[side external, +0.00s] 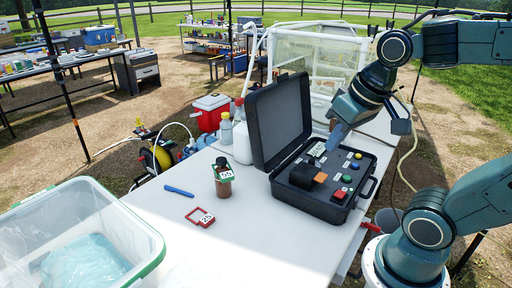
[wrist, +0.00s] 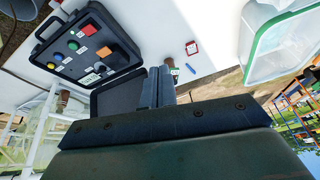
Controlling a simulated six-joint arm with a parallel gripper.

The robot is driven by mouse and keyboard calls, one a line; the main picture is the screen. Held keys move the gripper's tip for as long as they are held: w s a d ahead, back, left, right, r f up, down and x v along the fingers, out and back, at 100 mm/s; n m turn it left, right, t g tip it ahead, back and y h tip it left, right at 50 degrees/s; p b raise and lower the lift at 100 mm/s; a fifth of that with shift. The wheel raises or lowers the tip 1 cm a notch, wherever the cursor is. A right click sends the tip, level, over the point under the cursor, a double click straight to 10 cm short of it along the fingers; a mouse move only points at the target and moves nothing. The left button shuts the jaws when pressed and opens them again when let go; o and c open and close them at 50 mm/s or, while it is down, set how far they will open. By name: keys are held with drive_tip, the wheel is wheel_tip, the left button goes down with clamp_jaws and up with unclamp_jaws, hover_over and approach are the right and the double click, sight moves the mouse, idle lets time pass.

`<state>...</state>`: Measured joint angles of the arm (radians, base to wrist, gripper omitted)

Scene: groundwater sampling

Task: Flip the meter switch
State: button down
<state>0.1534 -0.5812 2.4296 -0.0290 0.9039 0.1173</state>
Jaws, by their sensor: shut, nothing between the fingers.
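The meter is an open black case (side external: 325,205) on the white table, lid raised at its left. Which part is the switch I cannot tell. The case also shows in the wrist view (wrist: 75,75), upper left, with the orange block (wrist: 103,52). My gripper (side external: 333,141) is shut and empty, pointing down over the back part of the panel near the lid; contact cannot be told. Its fingers (wrist: 160,70) fill the middle of the wrist view.
A clear bin (side external: 150,255) stands front left. White bottles (side external: 242,142) stand behind, left of the lid. The table's front middle is clear.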

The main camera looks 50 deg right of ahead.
drive_tip(key=w+d+f+m+g, duration=0.2)
drive_tip(key=w+d+m, duration=0.15)
drive_tip(key=d, duration=0.25)
drive_tip(key=m+g+y, duration=0.2)
drive_tip(key=m+y, duration=0.1)
drive_tip(key=m, duration=0.9)
hover_over(339, 195)
drive_tip(key=d, duration=0.4)
drive_tip(key=d+x, duration=0.2)
drive_tip(key=x, duration=0.9)
drive_tip(key=shift+s+f, duration=0.2)
drive_tip(key=shift+f, duration=0.35)
drive_tip(key=shift+f, duration=0.15)
drive_tip(key=x, duration=1.3)
drive_tip(key=shift+s+d+f, duration=0.1)
drive_tip(key=shift+s+f, duration=0.1)
drive_tip(key=shift+f, duration=0.2)
